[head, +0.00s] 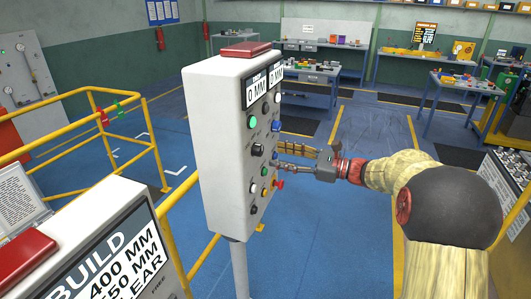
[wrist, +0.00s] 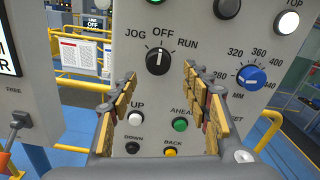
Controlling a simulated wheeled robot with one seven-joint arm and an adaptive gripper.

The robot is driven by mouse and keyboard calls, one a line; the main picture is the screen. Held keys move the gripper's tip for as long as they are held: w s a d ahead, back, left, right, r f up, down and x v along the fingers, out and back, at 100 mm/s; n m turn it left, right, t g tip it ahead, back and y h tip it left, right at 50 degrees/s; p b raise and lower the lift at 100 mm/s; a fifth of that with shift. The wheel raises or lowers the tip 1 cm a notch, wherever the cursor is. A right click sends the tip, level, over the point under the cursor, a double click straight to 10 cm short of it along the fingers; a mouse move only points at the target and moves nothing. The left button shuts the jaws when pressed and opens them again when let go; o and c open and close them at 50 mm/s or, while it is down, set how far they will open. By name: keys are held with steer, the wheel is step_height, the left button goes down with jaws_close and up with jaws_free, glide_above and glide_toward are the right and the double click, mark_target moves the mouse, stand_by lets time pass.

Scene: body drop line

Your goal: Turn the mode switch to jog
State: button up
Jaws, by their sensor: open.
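The mode switch (wrist: 158,61) is a round black knob on the pale grey control panel (wrist: 215,45). Its white mark points straight up at OFF, with JOG to the left and RUN to the right. It also shows in the head view as a black knob (head: 258,150) on the panel's front face. My gripper (head: 281,157) is in front of that face. In the wrist view, my gripper's (wrist: 160,78) gold-padded fingers stand wide apart, left and right of the switch and slightly below it. Nothing is between them, and they appear apart from the knob.
Below the switch are a white UP button (wrist: 135,118), a green AHEAD button (wrist: 180,124) and a yellow BACK button (wrist: 170,152). A blue MM dial (wrist: 251,77) is to the right. Yellow railings (head: 125,120) stand left of the panel. Blue floor is open behind my arm.

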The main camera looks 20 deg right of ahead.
mark_target(262, 152)
steer(key=shift+x, duration=2.75)
steer(key=shift+s, duration=0.1)
steer(key=shift+c, duration=1.4)
steer(key=c, duration=0.7)
steer(key=shift+c, duration=0.9)
